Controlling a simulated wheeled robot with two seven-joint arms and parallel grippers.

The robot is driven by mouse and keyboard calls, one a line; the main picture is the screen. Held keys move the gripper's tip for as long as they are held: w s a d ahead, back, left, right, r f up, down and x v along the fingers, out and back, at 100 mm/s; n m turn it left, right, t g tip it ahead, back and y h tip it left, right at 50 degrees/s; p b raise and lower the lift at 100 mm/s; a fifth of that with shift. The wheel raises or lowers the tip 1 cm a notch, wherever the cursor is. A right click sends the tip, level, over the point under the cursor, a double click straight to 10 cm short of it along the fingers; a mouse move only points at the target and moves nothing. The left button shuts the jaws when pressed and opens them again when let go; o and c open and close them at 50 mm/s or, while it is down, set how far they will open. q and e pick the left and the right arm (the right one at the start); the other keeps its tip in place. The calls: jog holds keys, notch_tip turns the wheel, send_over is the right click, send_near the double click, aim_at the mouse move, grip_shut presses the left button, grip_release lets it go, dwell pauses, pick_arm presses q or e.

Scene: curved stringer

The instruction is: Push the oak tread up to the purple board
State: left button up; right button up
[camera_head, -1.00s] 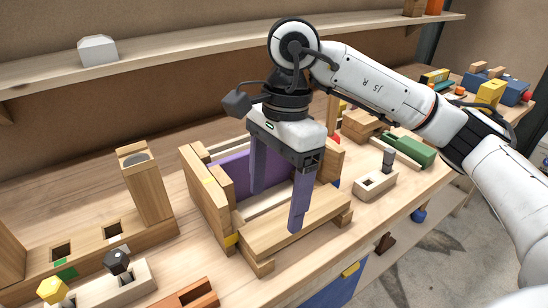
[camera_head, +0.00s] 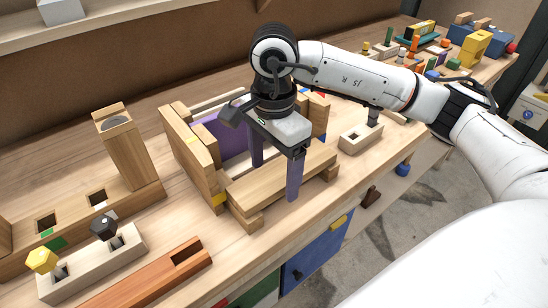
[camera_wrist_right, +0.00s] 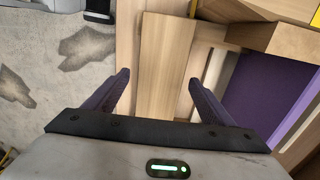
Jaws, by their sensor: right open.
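The oak tread (camera_head: 249,187) is a light wooden plank lying across two wooden side pieces at the front of the assembly. The purple board (camera_head: 205,136) stands upright behind it, between the wooden sides. A pale strip shows between tread and board. My right gripper (camera_head: 275,178) is open, pointing down over the tread, one purple finger on its front side and one on its back side. In the right wrist view, the tread (camera_wrist_right: 165,65) lies between the open fingers (camera_wrist_right: 158,79), and the purple board (camera_wrist_right: 265,95) is to the right. Finger contact cannot be told. My left gripper is out of view.
A tall wooden block (camera_head: 125,150) stands in a slotted base at left. A pale block with yellow and black knobs (camera_head: 95,265) and a reddish slotted bar (camera_head: 150,275) lie front left. A small slotted block (camera_head: 360,137) is right of the assembly.

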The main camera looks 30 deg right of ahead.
jog(key=shift+f, duration=0.1)
jog(key=c, duration=1.4)
jog(key=shift+w+a+b, duration=0.2)
jog(key=shift+w+b, duration=0.1)
jog(key=shift+w, duration=1.6)
jog(key=shift+w+a+b, duration=0.15)
jog(key=shift+w+b, duration=0.1)
jog(key=shift+w, duration=1.6)
jog(key=o, duration=1.4)
jog(key=shift+c, duration=0.2)
notch_tip(320, 180, up, 12)
